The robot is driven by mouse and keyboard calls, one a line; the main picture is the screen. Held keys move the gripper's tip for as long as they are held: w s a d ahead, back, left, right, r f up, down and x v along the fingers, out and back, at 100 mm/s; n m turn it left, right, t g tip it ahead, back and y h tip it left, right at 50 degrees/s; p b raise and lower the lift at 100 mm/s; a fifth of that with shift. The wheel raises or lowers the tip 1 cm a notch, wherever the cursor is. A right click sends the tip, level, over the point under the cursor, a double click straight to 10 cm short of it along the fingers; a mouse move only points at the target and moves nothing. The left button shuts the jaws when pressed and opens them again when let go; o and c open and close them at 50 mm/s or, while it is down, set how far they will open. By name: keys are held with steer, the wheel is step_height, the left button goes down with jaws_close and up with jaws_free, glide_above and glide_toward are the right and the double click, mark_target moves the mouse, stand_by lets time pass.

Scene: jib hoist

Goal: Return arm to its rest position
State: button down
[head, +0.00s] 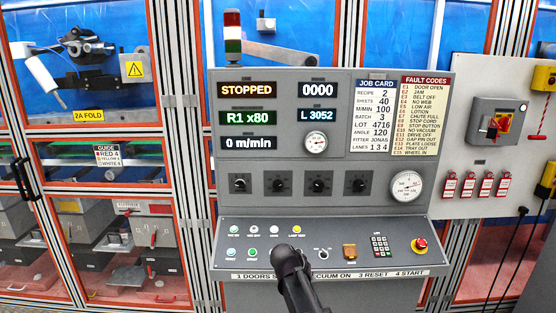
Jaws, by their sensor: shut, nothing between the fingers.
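My gripper (286,252) shows at the bottom middle, dark and seen from behind, with my arm running down out of the picture. It is shut and empty. It is in front of the lower sloped part of the grey control console (228,190) and covers part of its lettered bottom strip. Whether it touches the console cannot be told.
The console has displays reading STOPPED and 0 m/min, dark knobs, coloured buttons, a keypad (380,245) and a red stop button (420,244). A switch panel (470,130) with red tags and hanging cables stands right. Orange-framed machine doors (150,75) stand left.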

steer(key=s+d+f+n+g+y, duration=0.1)
steer(key=s+d+f+g+y, duration=0.1)
steer(key=s, duration=0.7)
steer(key=s+d+f+n+g+y, duration=0.1)
steer(key=s+d+f+g+y, duration=0.1)
steer(key=s, duration=0.8)
steer(key=shift+d+g+y, duration=0.5)
steer(key=shift+d+y, duration=0.5)
steer(key=shift+d, duration=0.25)
